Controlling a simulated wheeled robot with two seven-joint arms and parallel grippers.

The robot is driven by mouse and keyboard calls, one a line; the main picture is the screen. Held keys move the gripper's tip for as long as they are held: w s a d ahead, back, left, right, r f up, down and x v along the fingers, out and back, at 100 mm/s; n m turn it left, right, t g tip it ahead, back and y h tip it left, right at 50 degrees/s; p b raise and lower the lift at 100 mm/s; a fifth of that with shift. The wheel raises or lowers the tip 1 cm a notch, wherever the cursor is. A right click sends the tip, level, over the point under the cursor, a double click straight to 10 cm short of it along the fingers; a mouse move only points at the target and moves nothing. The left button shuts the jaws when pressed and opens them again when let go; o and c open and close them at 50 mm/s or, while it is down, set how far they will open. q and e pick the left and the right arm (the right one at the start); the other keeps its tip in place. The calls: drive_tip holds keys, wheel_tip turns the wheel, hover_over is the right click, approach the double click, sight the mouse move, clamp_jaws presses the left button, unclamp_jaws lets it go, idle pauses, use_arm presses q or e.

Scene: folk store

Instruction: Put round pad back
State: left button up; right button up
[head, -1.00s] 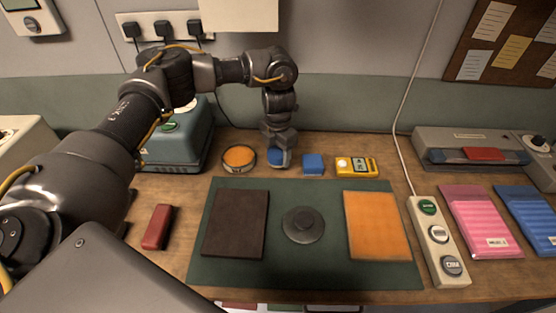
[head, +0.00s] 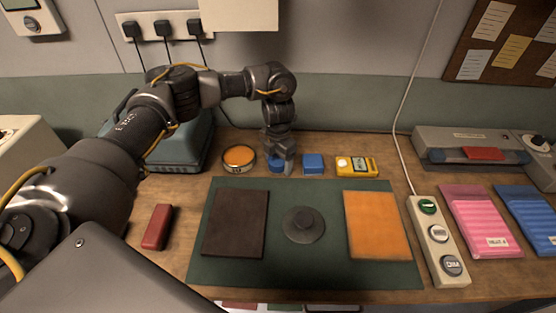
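An orange round pad in a tin (head: 239,158) sits at the back of the desk, just left of my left gripper (head: 281,166). My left gripper points down at a small blue thing (head: 276,167), whose shape is partly hidden by the fingers. One finger shows along its right side; I cannot tell whether the fingers grip it. A blue square block (head: 313,164) stands just right of the gripper. My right gripper is out of view.
A dark brown pad (head: 236,223) and an orange rectangular pad (head: 377,225) lie on the mat. A yellow device (head: 357,166) is at the back. A red block (head: 158,227) lies left; a button strip (head: 438,240) and pink folder (head: 480,220) lie right.

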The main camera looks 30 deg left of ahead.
sight(278, 158)
use_arm(q)
drive_tip(key=shift+o, duration=0.3)
drive_tip(key=shift+r, duration=0.5)
wheel_tip(278, 158, up, 12)
drive_tip(key=shift+f, duration=0.25)
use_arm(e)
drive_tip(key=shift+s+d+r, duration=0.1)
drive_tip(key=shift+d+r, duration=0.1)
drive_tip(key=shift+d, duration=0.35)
